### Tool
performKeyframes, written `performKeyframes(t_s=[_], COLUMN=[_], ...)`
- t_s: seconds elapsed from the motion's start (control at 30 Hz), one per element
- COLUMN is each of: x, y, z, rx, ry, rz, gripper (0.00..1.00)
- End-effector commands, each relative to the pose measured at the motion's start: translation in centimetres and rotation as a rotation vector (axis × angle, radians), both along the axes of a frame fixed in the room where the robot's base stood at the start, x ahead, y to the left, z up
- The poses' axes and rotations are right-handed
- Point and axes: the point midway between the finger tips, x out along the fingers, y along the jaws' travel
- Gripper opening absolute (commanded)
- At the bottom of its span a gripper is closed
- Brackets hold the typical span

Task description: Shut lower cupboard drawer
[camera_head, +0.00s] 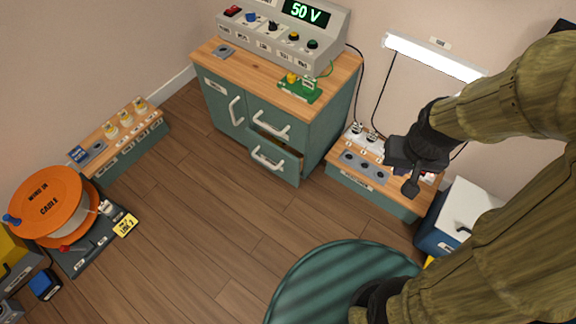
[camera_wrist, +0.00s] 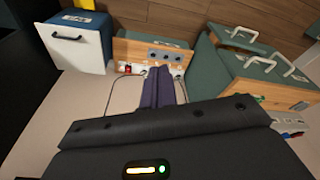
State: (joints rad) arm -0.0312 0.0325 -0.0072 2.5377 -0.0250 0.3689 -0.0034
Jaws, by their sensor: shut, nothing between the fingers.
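The teal cupboard (camera_head: 330,110) with a wooden top stands at the back centre. Its lower drawer (camera_head: 272,158) is pulled partly out, and a dark gap shows above its front. The white handle (camera_head: 268,161) is on that front. The upper drawer (camera_head: 268,124) above it looks closed. My gripper (camera_head: 411,188) is shut and empty, to the right of the cupboard and over the low bench, well apart from the drawer. In the wrist view its fingers (camera_wrist: 159,85) are together, and the cupboard (camera_wrist: 265,88) appears upside down at the right, with white handles.
A low bench (camera_head: 375,198) with sockets stands right of the cupboard, and a white-topped blue box (camera_head: 470,212) beside it. A round green mat (camera_head: 335,285) lies in front. Wooden floor (camera_head: 210,210) is clear before the drawer. A cable reel (camera_head: 50,205) stands at left.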

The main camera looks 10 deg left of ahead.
Motion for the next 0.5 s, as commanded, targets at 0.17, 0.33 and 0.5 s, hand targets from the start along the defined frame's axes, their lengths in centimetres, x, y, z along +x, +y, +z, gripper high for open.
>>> performKeyframes(t_s=[0.17,0.33,0.5], x=[1.6,3.3,4.8], y=[2.4,5.0,7.7], z=[-3.8,-8.6,-13.5], rx=[-0.072,-0.204,-0.376], ry=[0.118,0.264,0.393], rz=[0.198,0.450,0.701], gripper=[0.00,0.00,0.00])
